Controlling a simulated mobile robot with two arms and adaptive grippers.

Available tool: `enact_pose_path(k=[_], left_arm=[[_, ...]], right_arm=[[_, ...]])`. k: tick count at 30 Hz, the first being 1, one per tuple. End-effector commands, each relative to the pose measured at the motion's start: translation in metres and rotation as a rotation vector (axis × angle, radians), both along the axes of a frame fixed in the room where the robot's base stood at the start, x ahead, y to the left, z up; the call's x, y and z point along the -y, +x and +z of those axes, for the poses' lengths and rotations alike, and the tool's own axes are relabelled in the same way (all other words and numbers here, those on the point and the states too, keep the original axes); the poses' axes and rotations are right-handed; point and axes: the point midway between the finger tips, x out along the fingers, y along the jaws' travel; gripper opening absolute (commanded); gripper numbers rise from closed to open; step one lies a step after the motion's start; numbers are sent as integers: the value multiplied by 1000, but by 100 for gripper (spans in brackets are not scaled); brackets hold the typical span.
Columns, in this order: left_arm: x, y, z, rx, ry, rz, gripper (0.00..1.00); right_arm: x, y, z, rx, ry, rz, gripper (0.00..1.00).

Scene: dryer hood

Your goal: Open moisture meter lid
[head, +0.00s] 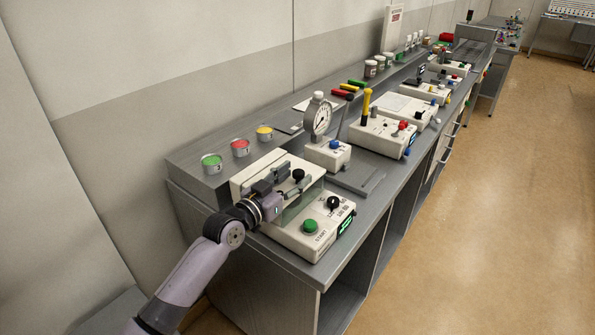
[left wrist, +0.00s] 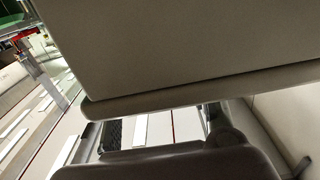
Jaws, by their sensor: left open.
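The moisture meter (head: 325,225) is a pale box at the near end of the bench, with a green button and a black knob on its front panel. Its pale lid (head: 250,175) sits at the back and carries a black knob (head: 298,175). A see-through greenish panel shows below the lid. My left gripper (head: 294,187) is open at the lid's front, beside the lid knob, and hides part of the lid. I cannot tell whether it touches the lid. In the left wrist view a broad pale panel, likely the lid (left wrist: 190,50), fills the top, close to the gripper. My right gripper is out of view.
Green, red and yellow tins stand on the raised back ledge, the red tin (head: 240,147) in the middle. A dial gauge on a white base (head: 328,155) stands just beyond the meter. More instruments line the bench (head: 355,180). The floor on the right is clear.

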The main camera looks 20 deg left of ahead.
Motion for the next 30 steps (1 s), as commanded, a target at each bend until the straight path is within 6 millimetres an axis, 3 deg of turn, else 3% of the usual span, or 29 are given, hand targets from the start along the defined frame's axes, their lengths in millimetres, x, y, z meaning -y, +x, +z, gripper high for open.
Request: enact_pose_path(k=[6, 15, 30], left_arm=[[6, 16, 0, 0, -1, 0, 45], [7, 18, 0, 0, 0, 0, 45], [6, 18, -1, 0, -1, 0, 13]], right_arm=[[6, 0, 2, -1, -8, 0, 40], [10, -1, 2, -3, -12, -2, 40], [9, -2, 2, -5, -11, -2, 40]])
